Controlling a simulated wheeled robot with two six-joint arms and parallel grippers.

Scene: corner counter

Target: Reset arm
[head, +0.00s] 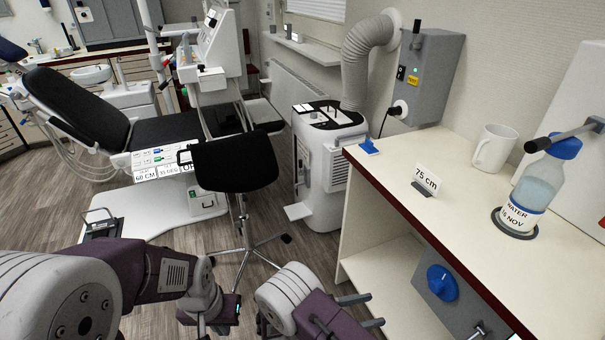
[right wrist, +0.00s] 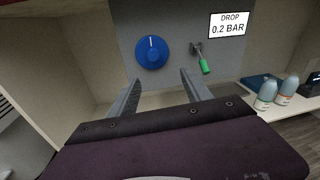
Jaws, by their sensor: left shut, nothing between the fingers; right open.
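My left gripper (head: 207,322) is low in the head view, left of the counter, over the floor. It is shut and holds nothing, and its fingers are hard to make out. My right gripper (head: 368,311) is just right of it, beside the open front of the counter. Its two fingers are spread in the right wrist view (right wrist: 159,76), with nothing between them. They point towards a grey panel (right wrist: 185,35) with a round blue knob (right wrist: 151,52). The fingers look apart from the knob. The knob also shows in the head view (head: 442,282).
The counter (head: 480,210) holds a "75 cm" sign (head: 426,181), a white mug (head: 494,148) and a water bottle (head: 537,185). A green-handled lever (right wrist: 204,65) and a "DROP 0.2 BAR" label (right wrist: 230,25) are on the panel. A black stool (head: 236,165) stands ahead.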

